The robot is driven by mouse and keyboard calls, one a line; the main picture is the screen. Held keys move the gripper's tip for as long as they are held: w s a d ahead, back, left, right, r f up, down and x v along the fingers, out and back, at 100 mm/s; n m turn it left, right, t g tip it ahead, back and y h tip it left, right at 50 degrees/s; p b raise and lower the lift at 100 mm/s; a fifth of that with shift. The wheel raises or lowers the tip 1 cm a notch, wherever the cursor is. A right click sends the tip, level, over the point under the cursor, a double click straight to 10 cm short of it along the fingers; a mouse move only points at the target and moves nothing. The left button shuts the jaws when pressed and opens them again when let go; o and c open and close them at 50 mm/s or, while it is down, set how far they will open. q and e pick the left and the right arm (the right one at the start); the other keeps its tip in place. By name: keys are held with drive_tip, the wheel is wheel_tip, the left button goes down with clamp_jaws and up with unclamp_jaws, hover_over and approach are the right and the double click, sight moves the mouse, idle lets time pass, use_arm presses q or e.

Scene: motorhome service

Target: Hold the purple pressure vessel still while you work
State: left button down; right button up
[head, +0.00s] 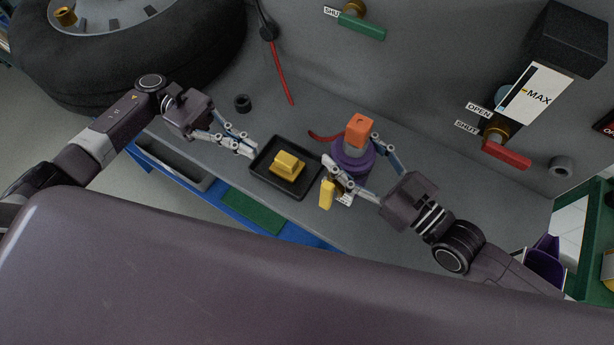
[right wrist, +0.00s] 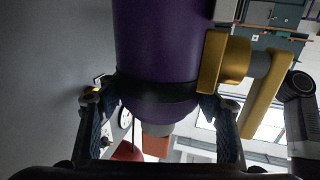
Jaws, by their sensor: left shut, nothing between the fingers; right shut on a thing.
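The purple pressure vessel (head: 361,167) stands on the grey worktop, with a grey neck and an orange block (head: 359,130) on top. A yellow lever (head: 327,194) shows at its near side. My right gripper (head: 352,160) is shut on the vessel, one finger on each side. My left gripper (head: 251,149) is shut and empty, beside the left edge of the black tray, apart from the vessel.
The black tray (head: 258,179) holds yellow blocks (head: 288,163). A red hose end (head: 322,138) lies behind the vessel. A small black ring (head: 242,103) sits on the worktop. Wall valves with a green handle (head: 362,27) and a red handle (head: 507,154) are behind. A large tyre (head: 130,60) stands at left.

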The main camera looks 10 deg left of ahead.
use_arm(q)
drive_tip(key=shift+d, duration=0.15)
approach(329, 192)
drive_tip(key=d+f, duration=0.1)
drive_tip(key=d, duration=0.2)
drive_tip(key=s+d+f, duration=0.1)
drive_tip(key=d, duration=0.1)
drive_tip(key=shift+d+f, duration=0.1)
drive_tip(key=shift+f, duration=0.2)
